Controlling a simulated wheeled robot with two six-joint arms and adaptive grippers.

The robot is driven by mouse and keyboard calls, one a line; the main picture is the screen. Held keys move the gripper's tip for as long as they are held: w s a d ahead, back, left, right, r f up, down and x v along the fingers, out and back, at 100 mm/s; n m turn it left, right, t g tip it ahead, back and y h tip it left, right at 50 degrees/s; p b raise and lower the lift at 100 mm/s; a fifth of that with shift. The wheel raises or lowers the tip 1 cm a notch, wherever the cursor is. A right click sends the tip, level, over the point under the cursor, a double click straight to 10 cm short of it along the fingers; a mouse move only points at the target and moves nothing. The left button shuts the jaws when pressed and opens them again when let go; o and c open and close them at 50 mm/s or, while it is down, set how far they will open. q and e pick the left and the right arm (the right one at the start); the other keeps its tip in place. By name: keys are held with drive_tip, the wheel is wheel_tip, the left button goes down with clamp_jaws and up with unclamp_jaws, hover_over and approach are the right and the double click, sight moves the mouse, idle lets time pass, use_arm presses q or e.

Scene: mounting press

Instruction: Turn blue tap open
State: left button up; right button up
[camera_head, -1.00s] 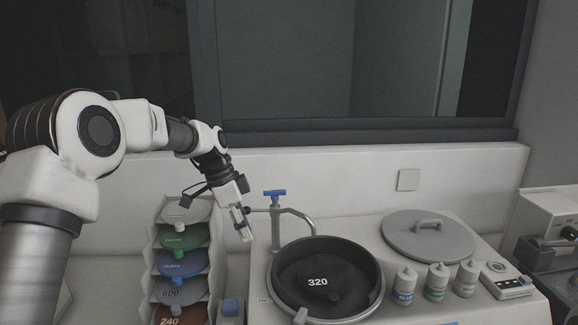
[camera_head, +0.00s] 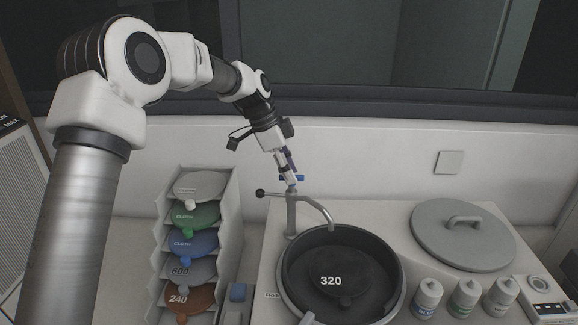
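The blue tap handle (camera_head: 299,178) sits on top of a grey metal tap (camera_head: 291,212) with a curved spout, behind the left side of the black bowl. My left gripper (camera_head: 288,174) points down at the handle and covers part of it. Its fingertips overlap the handle in the picture. I cannot tell whether they touch it or whether the fingers are open or shut. A side rod with a black ball end (camera_head: 260,193) sticks out left from the tap. My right gripper is not in view.
The black bowl (camera_head: 392,267) holds a disc marked 320. A rack (camera_head: 232,205) of coloured discs stands to the left. A grey round lid (camera_head: 490,241) and several bottles (camera_head: 428,296) are on the right. A pale wall (camera_head: 380,150) stands behind the tap.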

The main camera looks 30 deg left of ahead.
use_arm(q)
drive_tip(key=shift+s+d+r, duration=0.1)
drive_tip(key=shift+s+r, duration=0.2)
drive_tip(key=shift+s, duration=0.2)
clamp_jaws()
drive_tip(key=shift+w+f, duration=0.1)
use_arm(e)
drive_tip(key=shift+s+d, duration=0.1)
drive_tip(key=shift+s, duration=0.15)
